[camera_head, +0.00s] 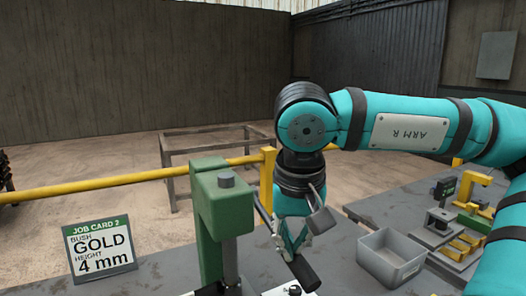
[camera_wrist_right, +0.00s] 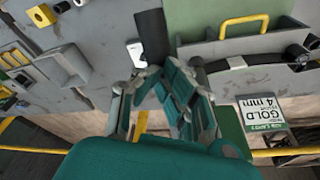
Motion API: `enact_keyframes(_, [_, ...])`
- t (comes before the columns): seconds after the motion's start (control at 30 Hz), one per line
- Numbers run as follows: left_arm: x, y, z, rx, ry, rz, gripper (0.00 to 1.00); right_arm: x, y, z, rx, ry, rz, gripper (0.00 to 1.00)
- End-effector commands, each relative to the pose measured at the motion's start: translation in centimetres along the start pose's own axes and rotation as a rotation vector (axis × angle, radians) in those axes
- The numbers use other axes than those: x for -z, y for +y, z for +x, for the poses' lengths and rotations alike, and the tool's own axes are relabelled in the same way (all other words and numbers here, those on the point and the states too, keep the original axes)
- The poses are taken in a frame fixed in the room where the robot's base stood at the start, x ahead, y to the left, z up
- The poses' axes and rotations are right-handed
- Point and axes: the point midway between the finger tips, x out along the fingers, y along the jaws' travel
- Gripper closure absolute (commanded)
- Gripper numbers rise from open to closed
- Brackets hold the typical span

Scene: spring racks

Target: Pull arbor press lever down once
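The green arbor press (camera_head: 222,200) stands at the front middle of the bench in the head view, with a grey vertical ram under its head. Part of its green body (camera_wrist_right: 232,128) shows right of my fingers in the wrist view. A black bar (camera_head: 304,273), which looks like the lever's grip, slants down to the right of the press. It also shows in the wrist view (camera_wrist_right: 152,35). My right gripper (camera_head: 295,246) has its fingertips at the bar's upper end; the fingers (camera_wrist_right: 167,82) hide how they meet it. My left gripper is in neither view.
A job card (camera_head: 99,248) reading "GOLD 4 mm" stands left of the press. An empty grey bin (camera_head: 390,258) is on the right. Yellow-and-grey fixtures (camera_head: 462,240) stand beyond it. A yellow rail (camera_head: 120,181) runs behind the bench.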

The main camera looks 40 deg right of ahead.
Motion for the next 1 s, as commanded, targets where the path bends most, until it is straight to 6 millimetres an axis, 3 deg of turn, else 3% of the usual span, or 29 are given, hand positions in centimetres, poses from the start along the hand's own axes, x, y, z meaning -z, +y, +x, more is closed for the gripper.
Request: enact_keyframes(1.0, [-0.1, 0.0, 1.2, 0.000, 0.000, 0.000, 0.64, -0.7, 0.2, 2.0, -0.011, -0.011, -0.003, 1.00])
